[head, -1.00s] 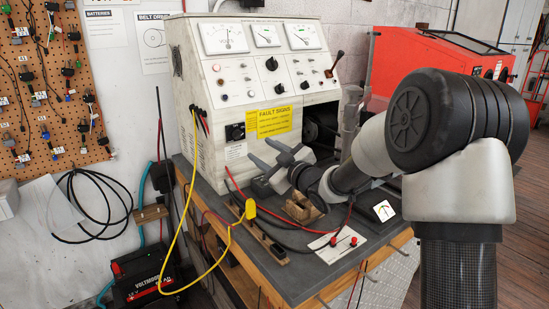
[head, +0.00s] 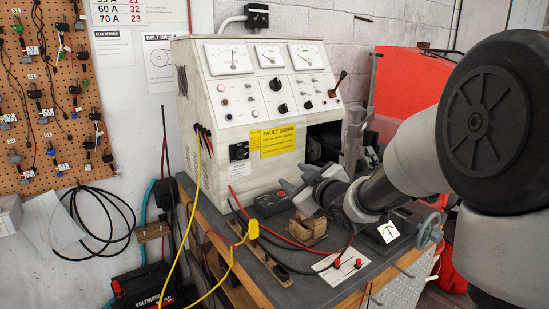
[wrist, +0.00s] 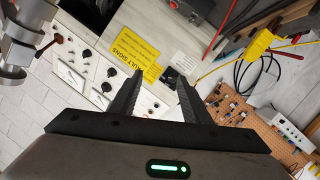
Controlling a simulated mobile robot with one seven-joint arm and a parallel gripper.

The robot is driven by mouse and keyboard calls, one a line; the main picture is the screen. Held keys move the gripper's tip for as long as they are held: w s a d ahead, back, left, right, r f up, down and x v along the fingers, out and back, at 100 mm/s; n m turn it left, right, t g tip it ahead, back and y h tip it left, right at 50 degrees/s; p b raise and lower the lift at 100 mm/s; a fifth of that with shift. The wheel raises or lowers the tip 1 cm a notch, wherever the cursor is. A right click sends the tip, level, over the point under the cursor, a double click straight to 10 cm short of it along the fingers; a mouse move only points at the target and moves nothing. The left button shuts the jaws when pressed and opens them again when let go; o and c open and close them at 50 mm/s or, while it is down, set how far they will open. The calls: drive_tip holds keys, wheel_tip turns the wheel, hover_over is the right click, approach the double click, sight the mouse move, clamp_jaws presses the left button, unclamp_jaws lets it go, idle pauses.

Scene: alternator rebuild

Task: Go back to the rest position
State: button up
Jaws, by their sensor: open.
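My gripper (head: 305,190) is in front of the white test bench machine (head: 220,130), above the dark bench top. Its jaws are apart. In the wrist view the two dark fingers (wrist: 158,88) are spread with nothing between them. Beyond them show the machine's panel and the yellow FAULT SIGNS label (wrist: 135,48), which also shows in the head view (head: 278,141). My forearm and elbow fill the right side of the head view and hide part of the bench there.
A wooden block (head: 308,230) and a yellow clip (head: 253,228) with cables lie on the bench top (head: 290,278). A small vise (head: 428,232) is at the right edge. A voltmeter (head: 145,287) stands lower left; a pegboard (head: 50,110) hangs at left.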

drive_tip(key=s+d+m+g+h, duration=0.3)
drive_tip(key=s+d+m, duration=0.15)
drive_tip(key=s, duration=0.65)
drive_tip(key=s+d+m+g+h, duration=0.2)
drive_tip(key=s+d+m+h, duration=0.25)
drive_tip(key=s, duration=0.65)
drive_tip(key=s+a+f+m+g+y, duration=0.15)
drive_tip(key=s+g, duration=0.25)
drive_tip(key=s, duration=1)
wheel_tip(320, 180, up, 19)
drive_tip(key=p, duration=2)
drive_tip(key=shift+d, duration=0.25)
drive_tip(key=shift+f, duration=0.15)
drive_tip(key=shift+c, duration=0.5)
